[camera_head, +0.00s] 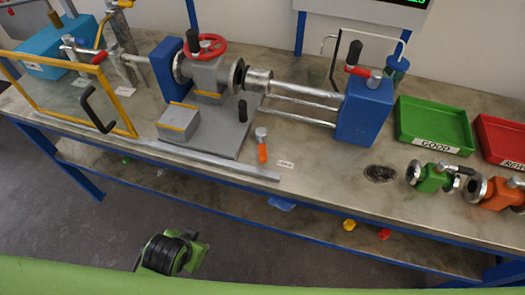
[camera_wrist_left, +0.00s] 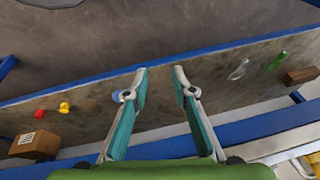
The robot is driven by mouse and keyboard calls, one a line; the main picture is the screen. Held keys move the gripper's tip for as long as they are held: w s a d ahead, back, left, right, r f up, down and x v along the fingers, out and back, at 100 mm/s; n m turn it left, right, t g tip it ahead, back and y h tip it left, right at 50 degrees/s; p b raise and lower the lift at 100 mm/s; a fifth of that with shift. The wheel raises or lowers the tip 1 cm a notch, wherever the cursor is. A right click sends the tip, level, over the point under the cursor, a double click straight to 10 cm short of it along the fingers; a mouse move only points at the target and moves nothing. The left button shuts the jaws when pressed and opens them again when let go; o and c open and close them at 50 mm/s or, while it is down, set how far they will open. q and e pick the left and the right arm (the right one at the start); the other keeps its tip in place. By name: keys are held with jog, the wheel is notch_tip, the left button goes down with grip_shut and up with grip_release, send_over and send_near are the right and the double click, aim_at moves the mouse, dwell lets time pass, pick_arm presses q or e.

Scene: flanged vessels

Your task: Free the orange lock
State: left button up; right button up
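An orange flanged vessel (camera_head: 497,192) lies on the bench at the far right, partly cut off by the picture edge; I cannot tell whether it is the orange lock. My right gripper is not in view.
A green vessel (camera_head: 433,178) lies beside the orange one, before a green tray (camera_head: 435,112) and a red tray (camera_head: 508,128). A vise-like machine with a red handwheel (camera_head: 205,45) fills the middle. A yellow-framed guard (camera_head: 122,104) stands left. The lower shelf (camera_wrist_left: 90,100) holds small items.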

pick_arm(q)
jog(key=w+d+r+m+t, duration=0.25)
jog(key=w+r+m, duration=0.25)
jog(key=r, duration=0.3)
jog(key=m+t+h, duration=0.3)
jog(key=m+t, duration=0.5)
jog(key=m, duration=1.1)
send_near(262, 152)
jog(key=x, duration=0.3)
jog(key=p+x, duration=0.1)
jog(key=x, duration=0.3)
jog(key=f+p+x, duration=0.1)
jog(key=x, duration=0.3)
jog(key=shift+w, duration=0.1)
grip_shut()
